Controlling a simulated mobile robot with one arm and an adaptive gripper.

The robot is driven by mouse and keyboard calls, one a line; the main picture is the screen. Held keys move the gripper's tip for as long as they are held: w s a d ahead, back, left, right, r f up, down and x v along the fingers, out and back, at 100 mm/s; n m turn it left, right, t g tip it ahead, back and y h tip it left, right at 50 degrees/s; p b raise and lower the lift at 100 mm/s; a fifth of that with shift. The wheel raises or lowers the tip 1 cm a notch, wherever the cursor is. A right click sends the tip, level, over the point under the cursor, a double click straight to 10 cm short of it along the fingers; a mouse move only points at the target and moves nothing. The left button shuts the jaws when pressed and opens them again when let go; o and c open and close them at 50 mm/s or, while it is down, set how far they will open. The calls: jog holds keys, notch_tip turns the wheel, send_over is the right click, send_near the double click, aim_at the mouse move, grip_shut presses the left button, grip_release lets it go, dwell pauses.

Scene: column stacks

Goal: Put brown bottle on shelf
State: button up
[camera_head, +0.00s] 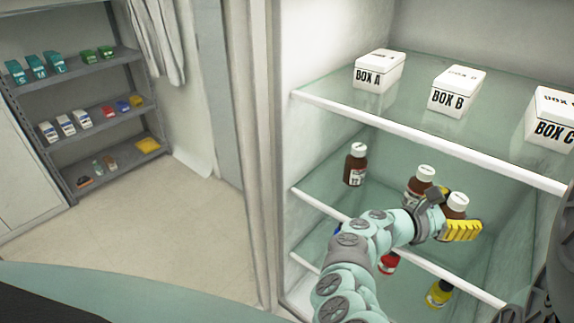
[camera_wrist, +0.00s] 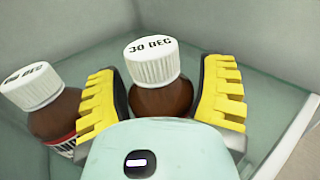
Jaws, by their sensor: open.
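Three brown bottles with white caps stand upright on the middle glass shelf (camera_head: 325,190) of the cabinet. The left brown bottle (camera_head: 355,168) stands apart, the middle one (camera_head: 419,184) is near my arm, and the right one (camera_head: 456,205) is at my gripper (camera_head: 447,222). In the wrist view, my gripper (camera_wrist: 165,100) is open, with yellow ribbed fingers on both sides of a brown bottle (camera_wrist: 160,97) whose cap reads "30 DEC". Another brown bottle (camera_wrist: 57,120) stands just outside the left finger. The bottle's lower part is hidden by my gripper.
White boxes A (camera_head: 377,72), B (camera_head: 455,92) and C (camera_head: 550,120) stand on the upper glass shelf. Red-labelled (camera_head: 388,263) and yellow (camera_head: 439,293) bottles are below. A grey shelf rack (camera_head: 95,57) with small boxes and bottles stands at the far left, beyond open floor (camera_head: 150,225).

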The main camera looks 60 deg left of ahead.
jog(key=b+v, duration=0.1)
jog(key=v, duration=0.6)
jog(key=b+v, duration=0.1)
jog(key=v, duration=0.2)
jog(key=shift+s+a+f+b, duration=0.15)
jog(key=shift+a+f+b, duration=0.1)
jog(key=shift+b, duration=0.05)
jog(key=shift+s+a+r, duration=0.1)
jog(key=shift+s+a, duration=0.05)
jog(key=shift+s, duration=0.5)
